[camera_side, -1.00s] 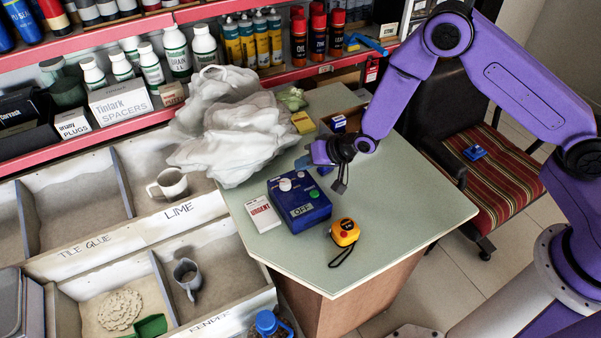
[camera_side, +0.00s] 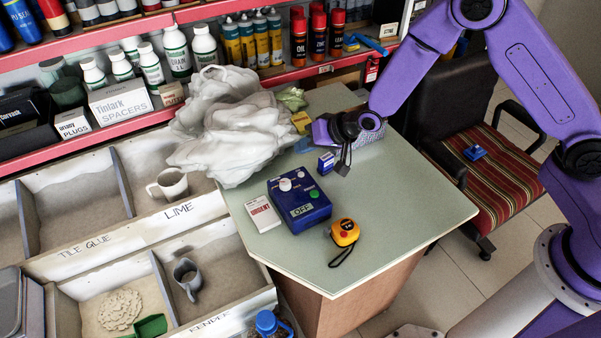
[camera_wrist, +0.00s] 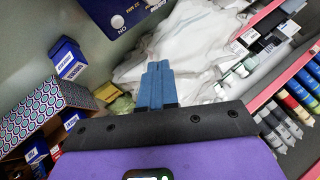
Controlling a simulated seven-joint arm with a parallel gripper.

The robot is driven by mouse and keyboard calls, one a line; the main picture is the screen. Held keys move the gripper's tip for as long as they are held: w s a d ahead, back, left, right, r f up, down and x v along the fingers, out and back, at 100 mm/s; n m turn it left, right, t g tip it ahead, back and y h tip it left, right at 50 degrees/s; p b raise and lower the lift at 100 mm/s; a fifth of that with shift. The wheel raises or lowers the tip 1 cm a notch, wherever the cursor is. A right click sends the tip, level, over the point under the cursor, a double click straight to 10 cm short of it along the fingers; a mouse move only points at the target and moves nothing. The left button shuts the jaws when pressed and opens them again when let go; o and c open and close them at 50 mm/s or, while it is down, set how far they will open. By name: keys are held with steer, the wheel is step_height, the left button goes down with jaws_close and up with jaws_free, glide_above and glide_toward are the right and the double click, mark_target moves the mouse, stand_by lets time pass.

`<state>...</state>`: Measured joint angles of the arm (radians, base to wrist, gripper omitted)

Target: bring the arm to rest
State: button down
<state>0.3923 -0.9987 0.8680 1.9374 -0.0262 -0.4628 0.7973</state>
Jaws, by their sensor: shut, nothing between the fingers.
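My purple arm reaches in from the right in the side view. My gripper (camera_side: 343,166) is above the green-grey counter (camera_side: 400,220), behind and to the right of the blue control box (camera_side: 299,204). In the wrist view its blue fingers (camera_wrist: 157,84) are together with nothing between them. I cannot tell exactly how high the gripper is above the counter.
A white URGENT box (camera_side: 263,213) and a yellow tape measure (camera_side: 345,232) lie near the control box. A crumpled white plastic bag (camera_side: 235,125) fills the counter's back left. A small blue box (camera_side: 326,163) is close to my gripper. The counter's front right is clear.

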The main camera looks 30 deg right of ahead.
steer(key=s+d+r+n+g+h, duration=0.1)
steer(key=s+r+n+g, duration=0.15)
steer(key=s+r, duration=0.4)
steer(key=s+d+r+n+g, duration=0.15)
steer(key=s+r+n, duration=0.25)
steer(key=s, duration=0.6)
steer(key=s+d+r+n+g+h, duration=0.1)
steer(key=s+d+r+n+h, duration=0.1)
steer(key=s+d, duration=0.5)
steer(key=s+d+r+n+g+h, duration=0.2)
steer(key=s+d+r+n, duration=0.2)
steer(key=s, duration=0.9)
steer(key=d+n, duration=0.2)
steer(key=d, duration=0.2)
steer(key=shift+d, duration=0.25)
